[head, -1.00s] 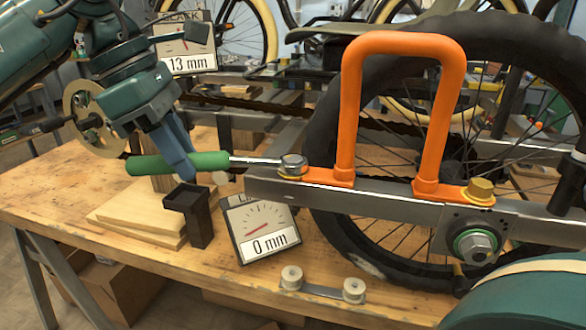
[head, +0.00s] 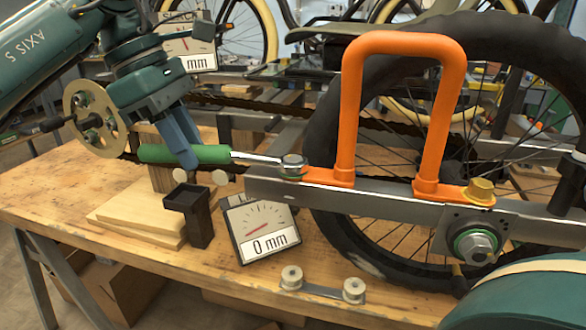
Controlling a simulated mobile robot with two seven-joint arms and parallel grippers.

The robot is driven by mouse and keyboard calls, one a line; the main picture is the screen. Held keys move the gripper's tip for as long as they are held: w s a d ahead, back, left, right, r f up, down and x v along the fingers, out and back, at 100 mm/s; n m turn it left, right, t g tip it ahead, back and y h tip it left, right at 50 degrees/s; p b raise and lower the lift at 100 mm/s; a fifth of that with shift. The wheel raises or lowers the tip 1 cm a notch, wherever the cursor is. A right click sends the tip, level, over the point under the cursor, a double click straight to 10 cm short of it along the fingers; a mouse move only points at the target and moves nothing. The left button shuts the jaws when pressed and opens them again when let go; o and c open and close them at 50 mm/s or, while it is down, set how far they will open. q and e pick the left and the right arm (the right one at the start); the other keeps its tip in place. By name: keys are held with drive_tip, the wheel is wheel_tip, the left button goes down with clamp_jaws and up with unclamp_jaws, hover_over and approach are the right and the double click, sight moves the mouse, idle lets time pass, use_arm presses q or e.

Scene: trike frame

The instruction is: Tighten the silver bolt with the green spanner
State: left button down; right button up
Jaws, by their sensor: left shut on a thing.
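The green spanner (head: 190,154) lies roughly level in the head view, its green handle at the left and its silver shaft pointing right. My left gripper (head: 188,160) is shut on the green handle from above. The spanner's head is at the silver bolt (head: 292,163), at the left foot of the orange bracket (head: 347,120). The head appears to be around the bolt; the exact fit is too small to tell. The bracket stands on the grey metal bar (head: 385,203). My right gripper is not in view.
A gold bolt (head: 481,190) sits at the bracket's right foot. A dial reading 0 mm (head: 262,232) and a black open holder (head: 196,215) stand below the spanner. Wooden boards (head: 130,218) lie left of the holder. A wheel (head: 330,140) is behind the bracket.

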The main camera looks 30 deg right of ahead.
use_arm(q)
drive_tip(key=shift+s+a+n+t+h, duration=0.15)
drive_tip(key=shift+s+a+n, duration=0.2)
drive_tip(key=shift+s+n, duration=0.25)
drive_tip(key=shift+s+a+n+t+h, duration=0.15)
drive_tip(key=shift+s+a+n, duration=0.2)
drive_tip(key=shift+s+n, duration=0.25)
drive_tip(key=c, duration=1.9)
unclamp_jaws()
clamp_jaws()
drive_tip(key=shift+r, duration=0.15)
